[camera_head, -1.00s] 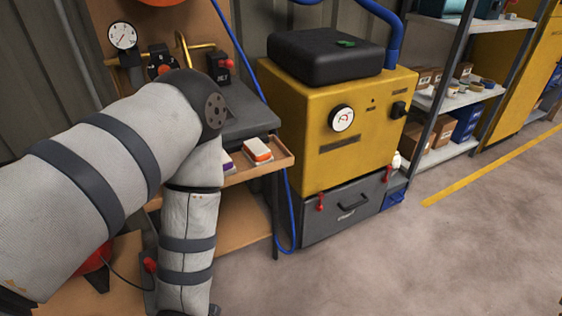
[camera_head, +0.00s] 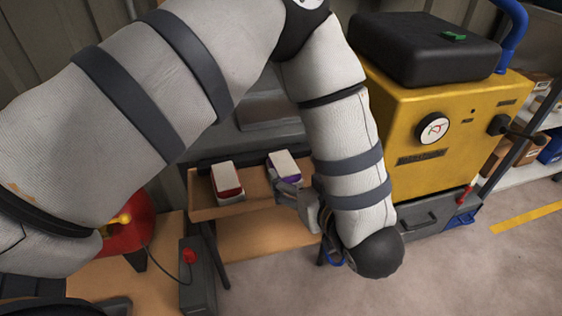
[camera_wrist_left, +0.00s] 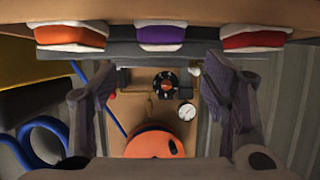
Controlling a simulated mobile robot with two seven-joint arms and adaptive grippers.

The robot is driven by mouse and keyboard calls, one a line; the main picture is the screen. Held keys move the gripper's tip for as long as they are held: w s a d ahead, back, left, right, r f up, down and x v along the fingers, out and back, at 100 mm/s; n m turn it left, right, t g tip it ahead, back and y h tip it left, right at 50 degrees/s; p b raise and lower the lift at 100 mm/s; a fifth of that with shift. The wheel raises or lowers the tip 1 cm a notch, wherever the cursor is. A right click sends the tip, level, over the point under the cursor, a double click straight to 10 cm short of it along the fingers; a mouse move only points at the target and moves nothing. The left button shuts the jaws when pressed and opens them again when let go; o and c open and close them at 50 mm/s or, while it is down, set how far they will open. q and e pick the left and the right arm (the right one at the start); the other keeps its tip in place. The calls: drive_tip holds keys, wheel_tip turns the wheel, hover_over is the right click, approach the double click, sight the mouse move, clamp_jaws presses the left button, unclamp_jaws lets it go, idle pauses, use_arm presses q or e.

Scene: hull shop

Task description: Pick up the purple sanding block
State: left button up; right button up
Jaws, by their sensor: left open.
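The purple sanding block (camera_head: 283,163), with a white top, lies on a narrow wooden ledge (camera_head: 233,208) in the head view. In the left wrist view the purple block (camera_wrist_left: 161,37) is at top centre, between an orange block (camera_wrist_left: 71,38) and a red block (camera_wrist_left: 255,40). My left gripper (camera_head: 285,187) is open and empty, at the ledge's front edge close to the purple block. In the left wrist view its fingers (camera_wrist_left: 157,95) are spread wide, with the purple block centred beyond the gap. I cannot tell whether a finger touches it. My right gripper is not in view.
The red block (camera_head: 227,181) lies left of the purple one on the ledge. My left arm hides the orange block in the head view. A yellow machine (camera_head: 435,125) with a black top stands right of the ledge. Open floor (camera_head: 450,275) lies in front.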

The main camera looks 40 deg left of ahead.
sight(284, 163)
use_arm(q)
drive_tip(key=x, duration=0.9)
drive_tip(key=shift+a+f+b, duration=0.15)
drive_tip(key=shift+f+b, duration=0.05)
drive_tip(key=shift+b, duration=0.1)
drive_tip(key=c, duration=1.3)
